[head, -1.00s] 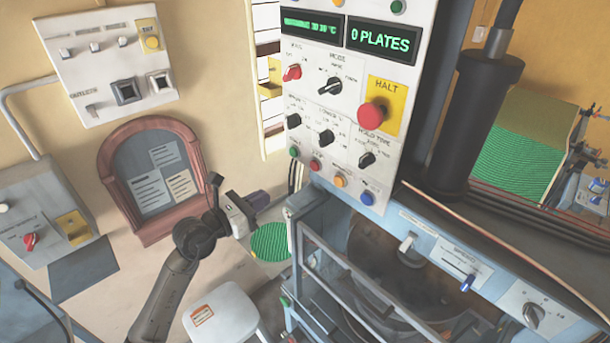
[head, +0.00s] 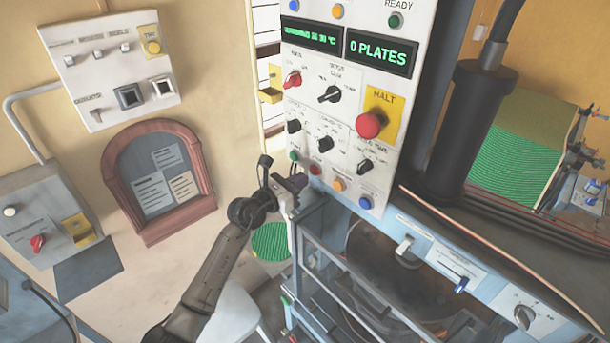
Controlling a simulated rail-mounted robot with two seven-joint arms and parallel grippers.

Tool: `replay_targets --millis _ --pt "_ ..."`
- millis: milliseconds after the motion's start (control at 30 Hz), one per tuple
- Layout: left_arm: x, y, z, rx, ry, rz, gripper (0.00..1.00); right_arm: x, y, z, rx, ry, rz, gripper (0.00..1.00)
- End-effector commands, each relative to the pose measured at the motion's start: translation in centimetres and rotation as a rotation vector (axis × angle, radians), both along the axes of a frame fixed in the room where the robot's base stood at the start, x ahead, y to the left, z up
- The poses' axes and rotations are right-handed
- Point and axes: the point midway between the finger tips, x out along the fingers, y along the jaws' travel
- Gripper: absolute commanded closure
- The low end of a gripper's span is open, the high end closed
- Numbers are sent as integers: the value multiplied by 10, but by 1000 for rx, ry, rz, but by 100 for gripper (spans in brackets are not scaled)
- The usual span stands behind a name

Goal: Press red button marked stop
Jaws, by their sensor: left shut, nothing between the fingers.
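The white control panel (head: 345,100) fills the upper middle of the head view. Along its lower edge is a row of small buttons: green (head: 292,155), red (head: 315,169), orange (head: 338,184) and blue (head: 366,202). Their labels are too small to read. A large red mushroom button (head: 368,125) sits on a yellow plate marked HALT, higher on the right. My left gripper (head: 299,182) is shut and empty, just below and left of the small red button. I cannot tell whether it touches the panel. My right gripper is out of view.
Rotary knobs (head: 330,94) sit above the button row. A blue-grey metal frame (head: 330,255) stands below the panel, close to my left gripper. A thick black cylinder (head: 465,130) rises to the right. A wooden-framed notice board (head: 157,180) hangs on the left wall.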

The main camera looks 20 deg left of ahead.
Motion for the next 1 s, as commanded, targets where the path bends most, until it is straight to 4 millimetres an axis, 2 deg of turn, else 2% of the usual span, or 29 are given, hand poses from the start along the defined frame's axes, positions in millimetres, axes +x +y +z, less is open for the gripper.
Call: replay_targets --millis 200,733,1000 --pt "14 -7 0 0 0 0 100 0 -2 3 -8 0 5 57" --pt "18 -9 0 1 0 0 100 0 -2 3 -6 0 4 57" --pt "35 -18 -2 2 2 1 100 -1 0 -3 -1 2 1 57"
